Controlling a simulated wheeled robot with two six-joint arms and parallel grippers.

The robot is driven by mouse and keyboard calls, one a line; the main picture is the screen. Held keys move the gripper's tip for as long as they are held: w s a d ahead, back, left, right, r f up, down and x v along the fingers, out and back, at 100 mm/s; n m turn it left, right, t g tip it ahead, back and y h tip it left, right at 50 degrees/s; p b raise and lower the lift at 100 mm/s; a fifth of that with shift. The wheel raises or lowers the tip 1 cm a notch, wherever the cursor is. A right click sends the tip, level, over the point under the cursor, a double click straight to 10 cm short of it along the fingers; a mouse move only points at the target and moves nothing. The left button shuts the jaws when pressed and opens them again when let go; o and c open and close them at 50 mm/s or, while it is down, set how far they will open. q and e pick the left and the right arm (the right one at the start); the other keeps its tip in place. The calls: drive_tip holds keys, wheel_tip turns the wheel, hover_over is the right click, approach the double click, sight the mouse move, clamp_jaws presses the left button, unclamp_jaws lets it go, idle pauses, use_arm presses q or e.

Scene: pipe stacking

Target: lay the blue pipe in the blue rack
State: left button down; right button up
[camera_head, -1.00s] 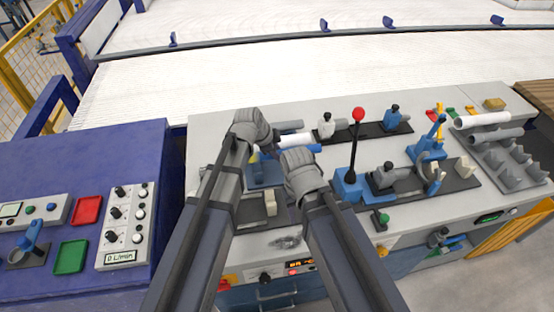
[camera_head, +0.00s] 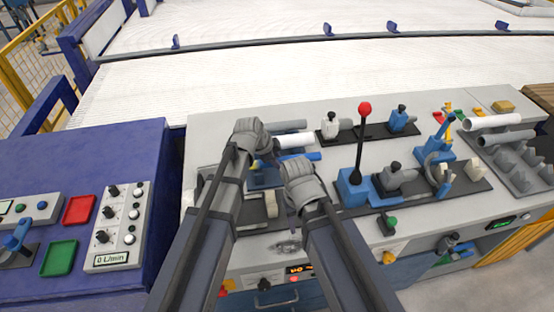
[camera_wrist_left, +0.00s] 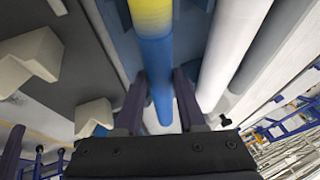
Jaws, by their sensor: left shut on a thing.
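The blue pipe (camera_wrist_left: 162,95) has a yellow band and runs between the fingers of my left gripper (camera_wrist_left: 160,105) in the left wrist view. My left gripper is shut on it. In the head view a short blue length (camera_head: 313,156) shows beside the white pipe, while most of the pipe is hidden behind my arms. A blue block (camera_head: 265,178), likely part of the blue rack, shows between my two arms. My right gripper (camera_head: 300,172) is close to the right of the left one; its fingers are hidden.
A white pipe (camera_head: 297,140) and a grey pipe (camera_head: 288,125) lie beside the blue one. A red-knobbed lever (camera_head: 360,145) stands upright to the right. A grey rack (camera_head: 522,170) is at the far right. Beige hooked blocks (camera_wrist_left: 30,60) are left in the wrist view.

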use_arm(q)
drive_tip(key=shift+f+b, duration=0.4)
drive_tip(key=shift+f, duration=0.3)
use_arm(e)
drive_tip(key=shift+f, duration=0.75)
use_arm(q)
drive_tip(key=shift+c, duration=2.1)
unclamp_jaws()
drive_tip(key=shift+r, duration=0.1)
use_arm(e)
drive_tip(key=shift+r, duration=0.1)
use_arm(q)
drive_tip(key=p+v, duration=0.7)
drive_tip(key=shift+s+r, duration=0.15)
drive_tip(key=shift+r, duration=0.1)
use_arm(e)
wheel_tip(320, 180, up, 7)
use_arm(q)
drive_tip(key=shift+a, duration=0.15)
